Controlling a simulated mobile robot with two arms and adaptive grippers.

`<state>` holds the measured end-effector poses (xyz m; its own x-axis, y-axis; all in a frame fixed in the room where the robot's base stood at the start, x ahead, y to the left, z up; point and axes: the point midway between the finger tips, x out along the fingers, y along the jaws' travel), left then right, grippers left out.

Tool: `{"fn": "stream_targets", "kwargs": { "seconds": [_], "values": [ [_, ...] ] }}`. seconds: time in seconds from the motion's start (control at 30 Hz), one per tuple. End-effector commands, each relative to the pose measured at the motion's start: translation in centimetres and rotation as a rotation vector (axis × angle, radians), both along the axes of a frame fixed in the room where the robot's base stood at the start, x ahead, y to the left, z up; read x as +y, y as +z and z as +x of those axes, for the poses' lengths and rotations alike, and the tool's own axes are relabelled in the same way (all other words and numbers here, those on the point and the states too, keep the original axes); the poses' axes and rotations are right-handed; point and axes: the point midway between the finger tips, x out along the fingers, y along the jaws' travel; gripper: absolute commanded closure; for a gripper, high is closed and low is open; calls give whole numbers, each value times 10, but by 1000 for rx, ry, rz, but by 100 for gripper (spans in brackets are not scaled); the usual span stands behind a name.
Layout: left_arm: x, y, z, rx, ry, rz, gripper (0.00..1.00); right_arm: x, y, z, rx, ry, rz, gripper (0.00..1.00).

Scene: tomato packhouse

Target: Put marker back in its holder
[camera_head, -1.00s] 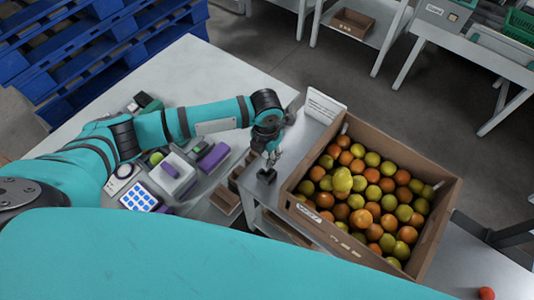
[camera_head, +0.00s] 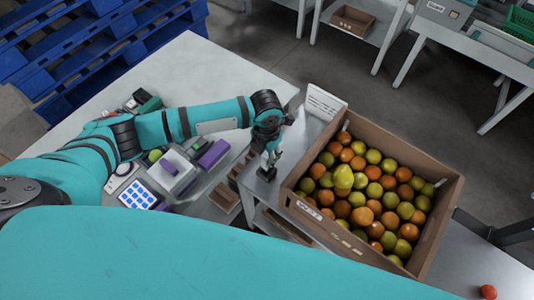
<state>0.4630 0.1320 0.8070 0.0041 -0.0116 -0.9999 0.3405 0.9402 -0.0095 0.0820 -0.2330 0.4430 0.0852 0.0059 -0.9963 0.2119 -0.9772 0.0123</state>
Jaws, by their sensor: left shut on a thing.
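My left gripper (camera_head: 269,164) points down over the grey bench, between the brown divided holder and the tomato box. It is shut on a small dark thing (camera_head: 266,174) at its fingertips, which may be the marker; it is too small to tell. A brown box-like holder with compartments (camera_head: 243,163) stands just left of the gripper, apart from it. I cannot tell whether this is the marker's holder. My right gripper is not in view.
A cardboard box (camera_head: 437,223) full of red, orange and yellow-green tomatoes stands close right of the gripper, with a white card (camera_head: 324,103) behind it. A label device with blue keys (camera_head: 138,195) and purple-and-white items (camera_head: 212,154) crowd the left. One loose tomato (camera_head: 488,292) lies lower right.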

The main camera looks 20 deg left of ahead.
Motion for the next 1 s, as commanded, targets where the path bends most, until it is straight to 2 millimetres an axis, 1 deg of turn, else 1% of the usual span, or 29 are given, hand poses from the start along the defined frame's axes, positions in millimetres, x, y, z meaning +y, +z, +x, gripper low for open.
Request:
{"fn": "stream_targets", "kwargs": {
  "seconds": [0.4,1.0],
  "values": [
    [0,-7,0,1,0,0,100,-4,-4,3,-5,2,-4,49],
    [0,-19,0,0,0,0,100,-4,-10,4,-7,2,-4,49]
  ]
}}
